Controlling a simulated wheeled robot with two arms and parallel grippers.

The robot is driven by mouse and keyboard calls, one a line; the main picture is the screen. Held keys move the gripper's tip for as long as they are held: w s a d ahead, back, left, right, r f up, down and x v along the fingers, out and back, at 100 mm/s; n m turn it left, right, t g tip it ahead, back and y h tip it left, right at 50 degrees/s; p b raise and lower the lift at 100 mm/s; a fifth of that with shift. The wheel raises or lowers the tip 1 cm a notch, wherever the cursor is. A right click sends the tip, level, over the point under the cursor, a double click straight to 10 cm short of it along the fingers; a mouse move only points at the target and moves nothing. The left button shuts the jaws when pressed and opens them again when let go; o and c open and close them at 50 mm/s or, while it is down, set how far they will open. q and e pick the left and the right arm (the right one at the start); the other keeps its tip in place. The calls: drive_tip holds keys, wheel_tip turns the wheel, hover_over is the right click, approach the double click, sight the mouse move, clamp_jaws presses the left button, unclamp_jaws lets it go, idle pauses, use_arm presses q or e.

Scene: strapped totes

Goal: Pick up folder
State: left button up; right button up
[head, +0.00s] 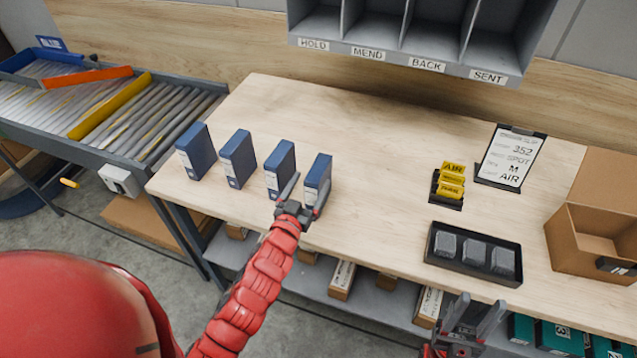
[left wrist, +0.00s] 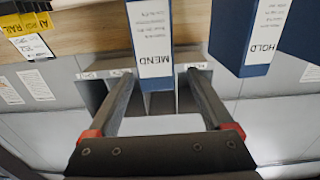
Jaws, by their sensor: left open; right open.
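Several blue folders with white labels stand upright in a row on the wooden table (head: 385,200): the leftmost (head: 197,151), the second (head: 238,158), the third (head: 280,164) and the rightmost (head: 320,169). My left gripper (head: 305,190) is open at the rightmost folder, its fingers on either side of the folder's near lower part. In the left wrist view the folder labelled MEND (left wrist: 151,40) shows at the open fingers (left wrist: 160,75), and a folder labelled HOLD (left wrist: 262,40) stands to its right. Contact cannot be told. My right gripper (head: 475,318) is open and empty at the table's front edge.
A grey sorter (head: 412,67) marked HOLD, MEND, BACK and SENT is at the back. A roller conveyor (head: 105,110) is at left. Yellow AIR tags (head: 452,180), a clipboard (head: 512,157), a black tray (head: 432,250) and a cardboard box (head: 580,262) are at right. The table's middle is clear.

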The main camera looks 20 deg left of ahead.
sight(318, 169)
use_arm(q)
drive_tip(key=w+p, duration=0.2)
drive_tip(key=w, duration=0.3)
drive_tip(key=shift+d+r+p, duration=0.1)
drive_tip(key=shift+d+p, duration=0.15)
drive_tip(key=shift+p, duration=0.15)
drive_tip(key=shift+w, duration=0.3)
clamp_jaws()
idle(0.9)
